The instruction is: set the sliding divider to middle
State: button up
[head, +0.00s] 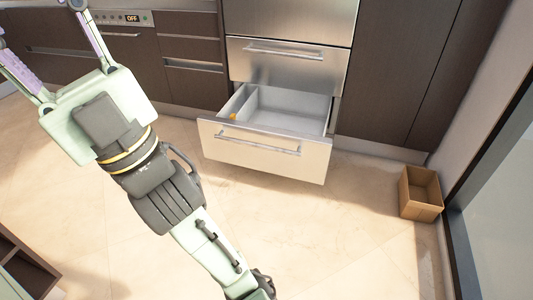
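An open drawer (265,156) with a pale front and a bar handle sticks out low in the steel oven column. Inside it, a thin upright divider (251,100) stands near the left side, leaving a narrow compartment on its left and a wide empty one on its right. A small orange part (233,117) shows at the divider's near end; whether it is attached is too small to tell. My gripper (38,12) is at the top left, well away from the drawer. Its two fingers are spread apart with nothing seen between them; the tips are at the picture's edge.
A closed steel drawer (286,62) is above the open one. Dark cabinets (389,75) flank the column. An open cardboard box (421,194) stands on the floor at right, near a window frame. A dark shelf unit (22,266) is at lower left. Floor before the drawer is clear.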

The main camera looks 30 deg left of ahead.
aim_at(247, 112)
jog(key=i+j+u, duration=0.1)
jog(key=i+j, duration=0.35)
jog(key=j, duration=0.3)
jog(key=i+j, duration=0.5)
jog(key=j, duration=0.25)
jog(key=i+j+u, duration=0.15)
jog(key=i+j, duration=0.35)
jog(key=j, duration=0.2)
jog(key=i+j+u, duration=0.1)
jog(key=i+j, duration=0.45)
jog(key=j, duration=0.15)
